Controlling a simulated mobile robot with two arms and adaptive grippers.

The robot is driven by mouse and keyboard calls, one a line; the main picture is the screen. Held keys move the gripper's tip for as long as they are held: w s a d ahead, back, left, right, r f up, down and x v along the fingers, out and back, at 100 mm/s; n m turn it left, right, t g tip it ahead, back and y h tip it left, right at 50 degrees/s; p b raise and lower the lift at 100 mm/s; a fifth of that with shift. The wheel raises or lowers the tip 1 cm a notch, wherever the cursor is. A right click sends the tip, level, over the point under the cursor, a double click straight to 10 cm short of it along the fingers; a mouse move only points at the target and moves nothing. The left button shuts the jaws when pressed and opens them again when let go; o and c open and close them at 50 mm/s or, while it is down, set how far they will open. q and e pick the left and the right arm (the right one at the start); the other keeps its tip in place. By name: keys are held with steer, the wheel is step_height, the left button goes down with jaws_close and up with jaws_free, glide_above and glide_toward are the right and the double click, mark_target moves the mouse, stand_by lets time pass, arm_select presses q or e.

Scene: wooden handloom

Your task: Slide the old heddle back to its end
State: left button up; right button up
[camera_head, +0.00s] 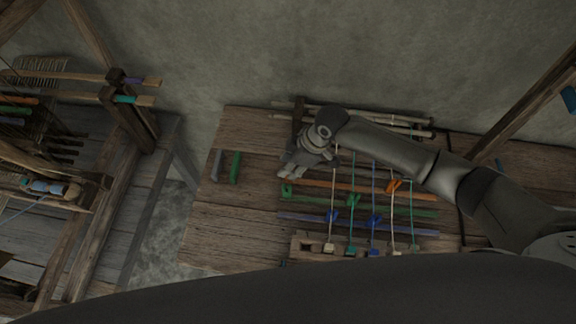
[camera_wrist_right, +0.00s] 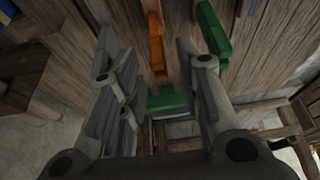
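In the head view, orange, green and blue bars lie across the wooden table, with small coloured pieces on or beside them: a green one (camera_head: 287,190), an orange one (camera_head: 394,185) and blue ones (camera_head: 374,221). Which is the old heddle I cannot tell. My right gripper (camera_head: 292,172) is above the left end of the orange bar (camera_head: 345,186), close to the green piece. In the right wrist view, my right gripper (camera_wrist_right: 160,92) is open, its fingers apart on either side of a green block (camera_wrist_right: 167,102) and the orange bar. No grip shows. My left gripper is out of view.
Upright strings with small wooden blocks (camera_head: 330,248) at their lower ends cross the bars. Pale rods (camera_head: 390,121) lie behind my right arm. A grey and a green strip (camera_head: 235,167) lie on the left of the table. A loom frame (camera_head: 130,120) stands at far left.

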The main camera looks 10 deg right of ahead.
steer(key=v, duration=1)
steer(key=shift+r, duration=0.15)
stand_by(0.8)
